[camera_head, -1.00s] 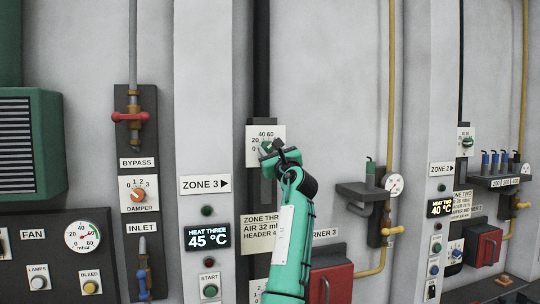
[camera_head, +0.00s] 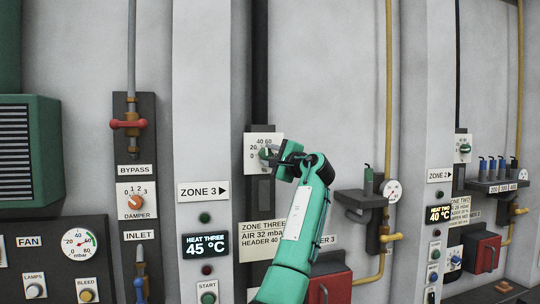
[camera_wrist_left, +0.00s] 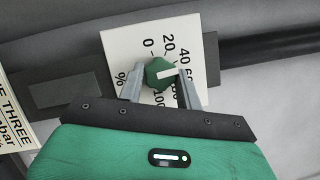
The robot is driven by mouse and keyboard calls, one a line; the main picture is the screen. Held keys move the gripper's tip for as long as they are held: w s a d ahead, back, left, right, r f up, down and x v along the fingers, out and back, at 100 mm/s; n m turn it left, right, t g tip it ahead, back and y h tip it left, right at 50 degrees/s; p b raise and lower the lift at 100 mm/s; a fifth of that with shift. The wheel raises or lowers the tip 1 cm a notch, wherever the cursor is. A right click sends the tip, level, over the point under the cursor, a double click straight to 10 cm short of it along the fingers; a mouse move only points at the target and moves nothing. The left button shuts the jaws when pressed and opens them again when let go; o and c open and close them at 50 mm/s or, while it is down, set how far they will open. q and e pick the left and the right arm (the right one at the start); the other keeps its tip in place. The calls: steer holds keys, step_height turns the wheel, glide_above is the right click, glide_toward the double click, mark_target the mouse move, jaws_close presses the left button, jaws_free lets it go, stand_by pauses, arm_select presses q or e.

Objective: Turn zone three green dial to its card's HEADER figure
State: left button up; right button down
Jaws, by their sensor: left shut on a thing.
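The zone three green dial (camera_head: 263,153) sits on a white scale plate (camera_head: 250,143) marked 0 to 100 %. In the left wrist view the green knob (camera_wrist_left: 157,74) has a white pointer bar directed roughly toward the 40–60 side of the scale; its exact reading is unclear. My left gripper (camera_wrist_left: 161,78) has a finger on either side of the knob and is shut on it. My right gripper is not in view.
A ZONE 3 sign (camera_head: 203,191) and a 45 °C display (camera_head: 206,245) are left of the dial. A red box (camera_head: 330,286) stands below right, near a yellow pipe (camera_head: 388,100). A small shelf (camera_head: 358,198) juts out right of my arm.

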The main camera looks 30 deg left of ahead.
arm_select(q)
steer(key=shift+r+n+g+h+p, duration=0.1)
steer(key=shift+n+g+h+p, duration=0.35)
steer(key=shift+n, duration=0.85)
steer(key=o, duration=1)
steer(key=shift+s+d+f+b, duration=0.1)
steer(key=shift+d+f+b, duration=0.1)
steer(key=shift+d+b, duration=0.35)
steer(key=b+v, duration=0.5)
steer(key=v, duration=0.7)
steer(key=shift+s+d+r+b, duration=0.2)
steer(key=shift+d+r+b, duration=0.05)
steer(key=shift+d+b, duration=0.1)
